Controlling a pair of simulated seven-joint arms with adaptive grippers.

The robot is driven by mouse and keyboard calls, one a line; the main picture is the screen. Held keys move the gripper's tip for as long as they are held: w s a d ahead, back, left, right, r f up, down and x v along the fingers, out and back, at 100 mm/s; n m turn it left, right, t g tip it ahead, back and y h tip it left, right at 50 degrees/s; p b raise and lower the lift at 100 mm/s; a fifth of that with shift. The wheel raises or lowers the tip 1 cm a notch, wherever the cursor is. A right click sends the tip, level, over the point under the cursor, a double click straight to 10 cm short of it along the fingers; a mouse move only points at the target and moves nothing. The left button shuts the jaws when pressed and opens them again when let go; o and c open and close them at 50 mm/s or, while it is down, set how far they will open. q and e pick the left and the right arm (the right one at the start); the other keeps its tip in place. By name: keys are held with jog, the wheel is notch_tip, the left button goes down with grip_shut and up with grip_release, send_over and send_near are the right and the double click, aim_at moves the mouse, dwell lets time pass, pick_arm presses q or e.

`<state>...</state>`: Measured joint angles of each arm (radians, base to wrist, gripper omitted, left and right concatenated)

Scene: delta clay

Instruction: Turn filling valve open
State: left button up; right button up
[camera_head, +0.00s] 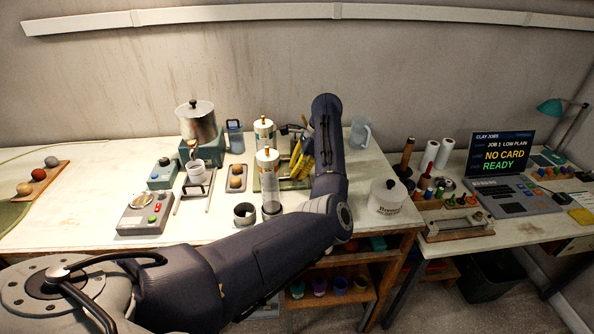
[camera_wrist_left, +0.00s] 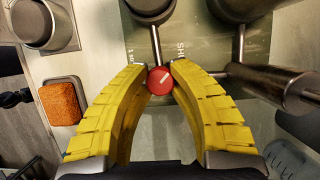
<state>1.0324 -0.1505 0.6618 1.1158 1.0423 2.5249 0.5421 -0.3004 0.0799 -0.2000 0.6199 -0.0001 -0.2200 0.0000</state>
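The filling valve shows in the left wrist view as a round red knob (camera_wrist_left: 160,80) with a white line slanting up to the right. It sits on a grey-green plate (camera_wrist_left: 200,25) with partly hidden lettering, "SHU" to the knob's upper right. My left gripper's yellow fingers (camera_wrist_left: 160,76) stand on both sides of the knob, and their tips appear to touch it. In the head view my left gripper (camera_head: 297,168) is at the bench rig, partly behind my forearm, and the knob is hidden there. My right gripper is not in view.
Metal pipes and cylinders (camera_wrist_left: 270,85) crowd the knob. A terminal (camera_head: 500,160) reads "NO CARD READY".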

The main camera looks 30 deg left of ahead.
pick_arm(q)
grip_shut()
jog(key=shift+f+m, duration=0.1)
jog(key=shift+m, duration=0.2)
jog(key=shift+s+m+t+y, duration=0.1)
jog(key=shift+m+t+y, duration=0.25)
jog(key=shift+m, duration=0.65)
jog(key=m+t, duration=0.1)
jog(key=m, duration=0.2)
jog(key=m+t, duration=0.1)
jog(key=m, duration=0.2)
jog(key=shift+s+a+t, duration=0.1)
jog(key=shift+a+t, duration=0.05)
jog(key=shift+t, duration=0.2)
jog(key=m+t, duration=0.1)
jog(key=m, duration=0.2)
jog(key=m+t, duration=0.1)
jog(key=m, duration=0.1)
jog(key=shift+a+m, duration=0.1)
jog(key=shift+m, duration=0.3)
jog(key=shift+r+m+t+h, duration=0.15)
jog(key=shift+m+t+h, duration=0.15)
jog(key=shift+m, duration=0.55)
jog(key=shift+r+m+t+h, duration=0.1)
jog(key=shift+m+t+h, duration=0.2)
jog(key=shift+m, duration=0.55)
